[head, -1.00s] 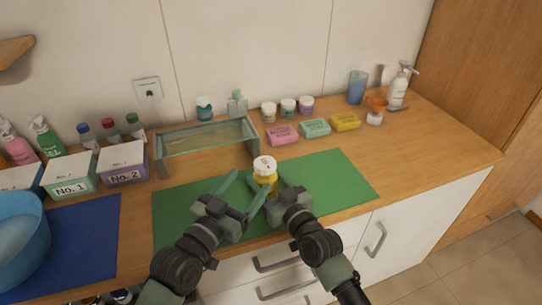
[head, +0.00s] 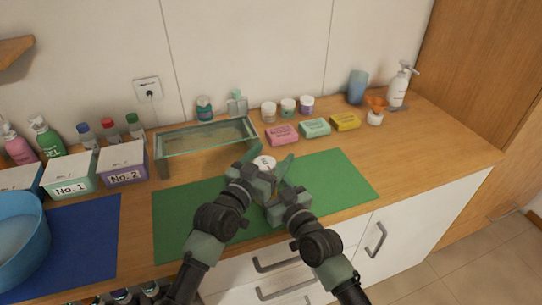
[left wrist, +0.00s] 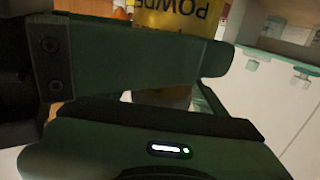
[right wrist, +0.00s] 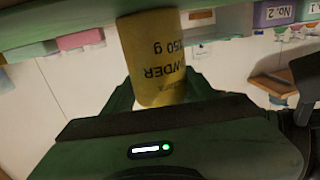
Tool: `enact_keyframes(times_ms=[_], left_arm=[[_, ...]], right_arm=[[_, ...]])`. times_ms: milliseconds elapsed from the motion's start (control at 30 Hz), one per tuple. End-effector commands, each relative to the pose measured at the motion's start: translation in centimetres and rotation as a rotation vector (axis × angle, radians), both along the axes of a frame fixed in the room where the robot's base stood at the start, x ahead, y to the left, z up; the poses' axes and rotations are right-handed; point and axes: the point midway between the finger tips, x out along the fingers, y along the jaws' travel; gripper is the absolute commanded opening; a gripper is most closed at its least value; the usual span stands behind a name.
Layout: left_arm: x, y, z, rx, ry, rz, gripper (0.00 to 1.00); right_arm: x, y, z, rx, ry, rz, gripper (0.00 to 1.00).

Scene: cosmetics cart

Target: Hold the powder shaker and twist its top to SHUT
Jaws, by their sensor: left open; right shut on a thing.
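The powder shaker has a yellow body with black lettering and a white top (head: 264,162). It stands upright over the green mat (head: 335,180). My right gripper (head: 279,188) is shut on its body; the yellow body (right wrist: 155,65) shows large between the fingers in the right wrist view. My left gripper (head: 267,160) is open, with its fingers on either side of the white top. The left wrist view shows the lettered body (left wrist: 180,18) behind a finger. In the head view the grippers hide most of the body. I cannot tell whether the left fingers touch the top or how it is turned.
A glass-topped stand (head: 205,138) is just behind the mat. Pink (head: 281,135), mint (head: 315,128) and yellow (head: 345,122) soaps lie behind it to the right. Boxes No. 1 (head: 70,175) and No. 2 (head: 122,164) and a blue basin (head: 20,240) are left. The mat's right part is clear.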

Motion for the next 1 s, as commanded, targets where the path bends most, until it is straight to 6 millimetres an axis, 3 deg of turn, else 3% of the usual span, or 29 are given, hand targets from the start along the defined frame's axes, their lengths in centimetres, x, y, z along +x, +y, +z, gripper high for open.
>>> enact_keyframes(times_ms=[100, 300, 333, 667, 1000], left_arm=[[0.0, 0.0, 0.0, 0.0, 0.0, 0.0, 0.69], [0.0, 0.0, 0.0, 0.0, 0.0, 0.0, 0.13], [0.0, 0.0, 0.0, 0.0, 0.0, 0.0, 0.09], [0.0, -0.2, 0.3, 0.003, -0.01, -0.04, 0.09], [-0.5, -1.2, 0.7, 0.004, -0.02, -0.188, 0.09]], right_arm=[[0.0, 0.0, -0.1, 0.0, 0.001, 0.0, 0.14], [0.0, 0.0, -0.1, 0.0, 0.001, 0.0, 0.14], [0.0, 0.0, -0.1, 0.0, 0.001, 0.0, 0.14], [0.0, 0.0, -0.1, 0.0, 0.001, 0.001, 0.14], [-0.1, 0.2, -0.2, -0.001, 0.005, 0.004, 0.14]])
